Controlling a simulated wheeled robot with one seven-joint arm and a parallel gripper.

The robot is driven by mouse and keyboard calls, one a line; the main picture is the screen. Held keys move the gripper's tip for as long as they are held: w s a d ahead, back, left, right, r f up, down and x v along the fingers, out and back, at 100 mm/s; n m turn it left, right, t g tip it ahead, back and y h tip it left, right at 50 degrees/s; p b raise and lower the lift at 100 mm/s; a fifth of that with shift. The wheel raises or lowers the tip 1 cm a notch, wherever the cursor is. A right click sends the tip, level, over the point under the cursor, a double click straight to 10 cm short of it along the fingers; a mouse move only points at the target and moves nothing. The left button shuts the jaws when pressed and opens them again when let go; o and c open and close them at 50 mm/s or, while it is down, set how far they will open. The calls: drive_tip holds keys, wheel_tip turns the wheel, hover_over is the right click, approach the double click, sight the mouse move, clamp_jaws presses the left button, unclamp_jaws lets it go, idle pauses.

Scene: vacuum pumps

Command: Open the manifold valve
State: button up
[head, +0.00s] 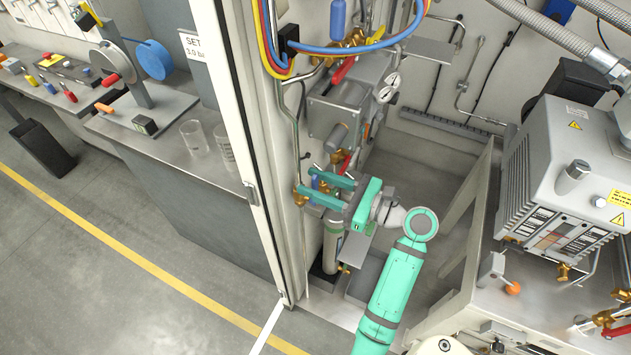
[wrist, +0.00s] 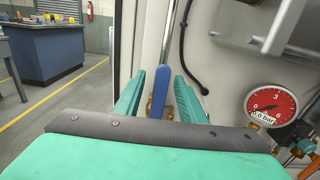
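A blue valve lever (wrist: 158,92) stands upright between the two teal fingers of my gripper (wrist: 157,78) in the wrist view. A gap shows on each side of it, so the fingers are around it but do not appear to press on it. Brass (wrist: 168,112) shows at its base; the lower part is hidden by my gripper body. In the head view my gripper (head: 314,184) is open at the pipework beside the white post, with a bit of the blue lever (head: 316,181) between the fingers. I cannot tell for sure which valve is the manifold valve.
A red-faced gauge (wrist: 270,105) sits right of the lever. Above are a red lever (head: 344,70), a yellow lever (head: 377,34) and colored hoses (head: 345,48). The white post (head: 250,130) stands close left. A grey pump (head: 570,165) stands on the right.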

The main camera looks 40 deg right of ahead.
drive_tip(key=shift+s, duration=0.15)
drive_tip(key=shift+v, duration=0.85)
drive_tip(key=v, duration=0.6)
idle(0.4)
idle(0.4)
